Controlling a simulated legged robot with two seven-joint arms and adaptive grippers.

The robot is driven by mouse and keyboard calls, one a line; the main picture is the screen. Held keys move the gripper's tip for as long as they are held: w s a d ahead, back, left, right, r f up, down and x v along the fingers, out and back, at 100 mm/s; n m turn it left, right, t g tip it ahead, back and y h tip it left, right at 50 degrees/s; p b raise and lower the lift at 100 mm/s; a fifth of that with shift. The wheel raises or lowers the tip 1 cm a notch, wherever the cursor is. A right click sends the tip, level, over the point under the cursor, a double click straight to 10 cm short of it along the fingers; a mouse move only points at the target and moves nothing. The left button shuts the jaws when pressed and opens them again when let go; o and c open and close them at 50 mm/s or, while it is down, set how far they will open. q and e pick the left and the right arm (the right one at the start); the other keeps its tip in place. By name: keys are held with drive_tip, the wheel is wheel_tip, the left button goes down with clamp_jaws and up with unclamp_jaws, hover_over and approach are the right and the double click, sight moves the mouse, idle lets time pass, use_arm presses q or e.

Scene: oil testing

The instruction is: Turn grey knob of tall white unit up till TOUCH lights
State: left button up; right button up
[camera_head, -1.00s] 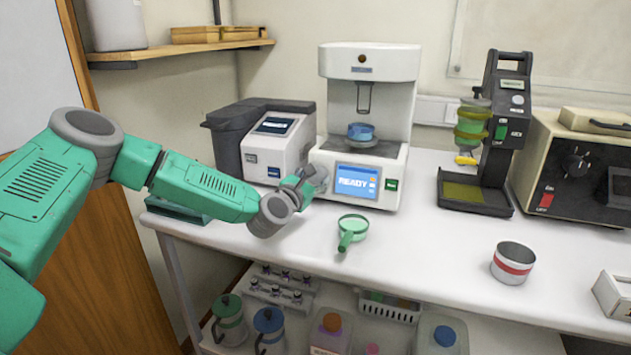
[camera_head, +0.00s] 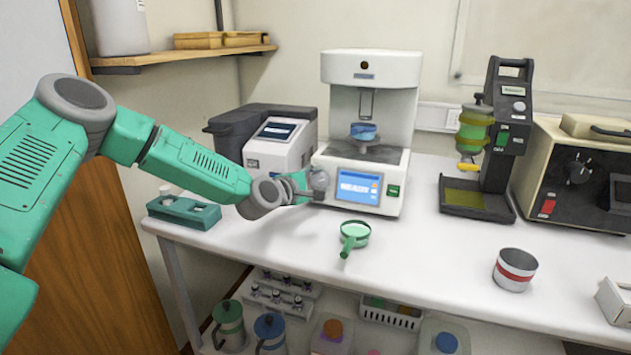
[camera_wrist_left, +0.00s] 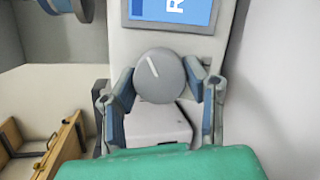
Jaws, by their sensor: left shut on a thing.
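The tall white unit (camera_head: 372,68) stands at the back of the bench, with a blue dish (camera_head: 363,132) under its hanging frame (camera_head: 366,103). Its blue screen (camera_head: 358,187) shows white text too blurred to read. The round grey knob (camera_head: 319,179) is on the unit's left side. In the left wrist view the knob (camera_wrist_left: 160,76) shows its white mark tilted to the upper left. My left gripper (camera_head: 312,184) is shut on the knob, one finger on each side; its fingers also show in the left wrist view (camera_wrist_left: 162,88). My right gripper is out of view.
A grey-white device (camera_head: 282,145) stands close behind my left gripper. A green magnifier (camera_head: 355,236) lies in front of the unit. A green rack (camera_head: 184,212) sits under my forearm.

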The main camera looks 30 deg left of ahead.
use_arm(q)
drive_tip(key=m, duration=0.1)
drive_tip(key=m+p, duration=0.1)
drive_tip(key=m, duration=0.1)
drive_tip(key=m+g+p, duration=0.1)
drive_tip(key=shift+d+r+m, duration=0.25)
drive_tip(key=shift+d+m, duration=0.05)
drive_tip(key=shift+d, duration=0.05)
drive_tip(key=m+p, duration=0.1)
drive_tip(key=m, duration=0.1)
drive_tip(key=m+g+p, duration=0.1)
drive_tip(key=m+p, duration=0.1)
drive_tip(key=shift+d+f, duration=0.1)
drive_tip(key=shift+f, duration=0.1)
drive_tip(key=m+p, duration=0.1)
drive_tip(key=m+g+y, duration=0.1)
drive_tip(key=m, duration=0.1)
drive_tip(key=shift+s+f+p, duration=0.15)
drive_tip(key=shift+f+p, duration=0.05)
drive_tip(key=shift+p, duration=0.15)
drive_tip(key=shift+f+m+g+y+p, duration=0.25)
drive_tip(key=shift+m+y+p, duration=0.3)
drive_tip(key=shift+m, duration=0.75)
drive_tip(key=shift+s+g, duration=0.1)
drive_tip(key=shift+g, duration=0.15)
drive_tip(key=o, duration=1.2)
drive_tip(key=shift+c, duration=0.2)
drive_tip(key=shift+w+r, duration=0.1)
drive_tip(key=shift+w, duration=0.1)
drive_tip(key=shift+r, duration=0.15)
